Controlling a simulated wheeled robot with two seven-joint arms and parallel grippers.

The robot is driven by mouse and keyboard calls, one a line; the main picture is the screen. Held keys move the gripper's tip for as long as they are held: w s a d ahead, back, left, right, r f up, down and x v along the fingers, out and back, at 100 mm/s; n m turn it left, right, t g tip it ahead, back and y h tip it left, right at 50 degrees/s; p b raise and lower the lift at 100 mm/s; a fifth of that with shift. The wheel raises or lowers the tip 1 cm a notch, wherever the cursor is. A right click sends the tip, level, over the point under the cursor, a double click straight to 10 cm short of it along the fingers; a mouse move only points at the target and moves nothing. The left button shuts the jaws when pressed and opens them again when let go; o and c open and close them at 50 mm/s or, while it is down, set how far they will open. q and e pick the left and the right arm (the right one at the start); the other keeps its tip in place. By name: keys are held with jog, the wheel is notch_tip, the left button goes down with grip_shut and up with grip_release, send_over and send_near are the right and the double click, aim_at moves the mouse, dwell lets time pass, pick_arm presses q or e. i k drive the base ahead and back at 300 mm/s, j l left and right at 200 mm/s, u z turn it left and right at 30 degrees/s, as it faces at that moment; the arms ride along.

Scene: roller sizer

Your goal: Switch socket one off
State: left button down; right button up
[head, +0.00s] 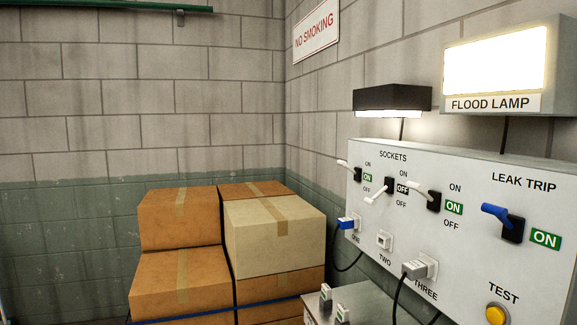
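A white wall panel (470,262) stands on the right, marked SOCKETS and LEAK TRIP. The leftmost switch, switch one (356,174), has its white lever tilted up; its green window reads ON. Below it, socket one holds a blue plug (346,223). Switch two (388,186) has its lever down and a dark window reading OFF; socket two (384,241) is empty. Neither of my grippers is in view.
The blue leak trip lever (496,211) reads ON, above a yellow TEST button (496,314). The flood lamp (497,62) and a black lamp (391,99) are lit. Stacked cartons (185,275) stand left of the panel. A grey surface (322,307) with small plugs lies below.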

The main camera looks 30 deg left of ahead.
aim_at(341, 162)
jog(key=j+u, duration=0.15)
jog(key=u, duration=0.55)
jog(key=i+j+u, duration=0.15)
jog(key=i+j, duration=0.2)
jog(key=j, duration=0.2)
jog(key=i+j+u, duration=0.1)
jog(key=i+j, duration=0.3)
jog(key=j, duration=0.1)
